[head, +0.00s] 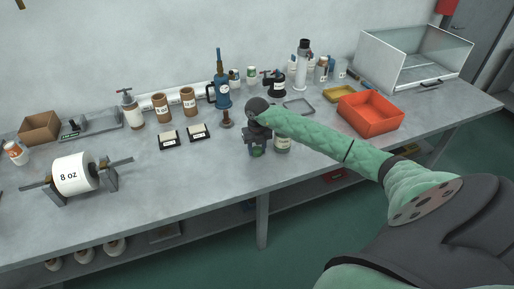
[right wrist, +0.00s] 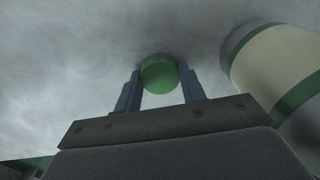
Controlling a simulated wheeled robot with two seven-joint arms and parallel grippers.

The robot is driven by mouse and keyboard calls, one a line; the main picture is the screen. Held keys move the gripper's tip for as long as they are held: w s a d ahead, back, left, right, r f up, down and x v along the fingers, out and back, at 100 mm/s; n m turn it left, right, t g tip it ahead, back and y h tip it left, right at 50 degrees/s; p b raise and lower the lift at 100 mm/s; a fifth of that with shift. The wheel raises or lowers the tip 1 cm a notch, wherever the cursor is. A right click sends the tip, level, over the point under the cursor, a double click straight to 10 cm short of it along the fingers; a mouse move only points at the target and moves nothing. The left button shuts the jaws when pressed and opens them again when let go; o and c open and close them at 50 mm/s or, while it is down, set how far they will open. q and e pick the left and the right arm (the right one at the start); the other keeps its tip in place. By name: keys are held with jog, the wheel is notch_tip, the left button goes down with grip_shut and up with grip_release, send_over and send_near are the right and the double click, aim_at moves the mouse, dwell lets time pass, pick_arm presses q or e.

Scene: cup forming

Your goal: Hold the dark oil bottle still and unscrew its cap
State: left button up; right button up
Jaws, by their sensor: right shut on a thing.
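My right gripper (head: 257,151) reaches in from the right and points down over the front middle of the bench. In the right wrist view its two blue fingers (right wrist: 161,88) are shut on a round green cap (right wrist: 160,73). Grey bench top shows around the cap; whether it touches the bench I cannot tell. A bottle with a cream label and green bands (right wrist: 284,66) stands just right of the gripper, apart from it. It also shows in the head view (head: 283,144), its top hidden by my arm. My left gripper is not in view.
A blue dispenser (head: 222,92) and several bottles line the back. Two small dark label holders (head: 197,132) lie to the left. The front left-middle of the bench is clear.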

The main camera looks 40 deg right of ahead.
jog(key=shift+f, duration=0.15)
jog(key=o, duration=1.1)
